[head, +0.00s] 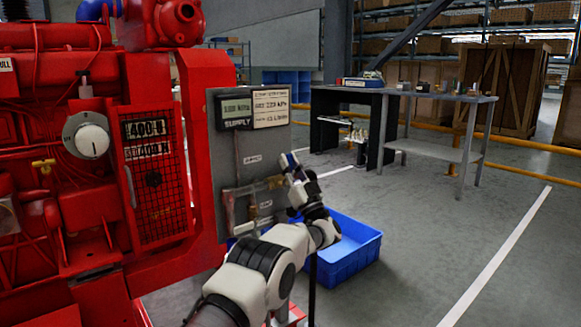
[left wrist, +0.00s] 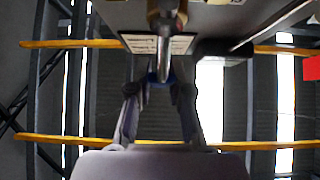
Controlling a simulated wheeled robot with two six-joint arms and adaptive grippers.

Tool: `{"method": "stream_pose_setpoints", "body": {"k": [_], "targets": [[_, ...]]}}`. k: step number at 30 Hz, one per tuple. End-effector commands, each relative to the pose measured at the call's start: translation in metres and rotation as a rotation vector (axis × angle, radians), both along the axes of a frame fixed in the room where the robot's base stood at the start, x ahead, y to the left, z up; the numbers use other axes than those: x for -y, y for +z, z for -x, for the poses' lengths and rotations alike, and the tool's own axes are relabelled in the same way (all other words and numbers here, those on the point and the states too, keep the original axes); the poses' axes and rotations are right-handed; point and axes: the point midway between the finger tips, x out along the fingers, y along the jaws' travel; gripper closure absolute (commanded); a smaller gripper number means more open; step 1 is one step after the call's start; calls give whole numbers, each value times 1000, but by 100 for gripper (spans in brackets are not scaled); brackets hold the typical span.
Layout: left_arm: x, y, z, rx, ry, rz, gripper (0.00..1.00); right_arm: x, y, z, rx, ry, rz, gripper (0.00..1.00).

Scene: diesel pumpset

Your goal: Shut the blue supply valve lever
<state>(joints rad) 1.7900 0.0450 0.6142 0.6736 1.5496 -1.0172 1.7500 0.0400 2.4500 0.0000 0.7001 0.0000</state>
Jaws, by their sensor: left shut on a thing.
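The grey supply panel (head: 240,165) is fixed to the red pumpset, with a small display labelled SUPPLY on it. My left gripper (head: 291,170) is in front of the panel's right edge, shut on the blue valve lever (head: 284,161). In the left wrist view, the two fingers of my left gripper (left wrist: 160,92) close around the lever, and a little blue of the lever (left wrist: 162,76) shows between the tips. A metal pipe (left wrist: 164,45) runs up from there. Most of the lever is hidden by the fingers. My right gripper is not in view.
The red pumpset (head: 100,210) fills the left side. A blue crate (head: 350,262) stands on the floor behind my left arm. A grey workbench (head: 440,95) stands at the back with small items on it. The floor at the right is clear.

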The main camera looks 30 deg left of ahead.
Motion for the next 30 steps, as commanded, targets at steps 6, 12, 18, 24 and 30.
{"method": "stream_pose_setpoints", "body": {"k": [6, 12, 18, 24, 30], "targets": [[0, -1, 0, -1, 1, 1, 100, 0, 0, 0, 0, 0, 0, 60], [0, -1, 0, -2, 1, 0, 54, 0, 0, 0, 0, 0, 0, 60], [0, 0, 0, -2, 0, 0, 54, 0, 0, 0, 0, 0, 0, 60], [9, -10, 3, -4, -1, 1, 54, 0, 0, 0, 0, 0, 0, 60], [40, -44, 17, -6, -3, 0, 54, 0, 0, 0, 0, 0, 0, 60]]}}
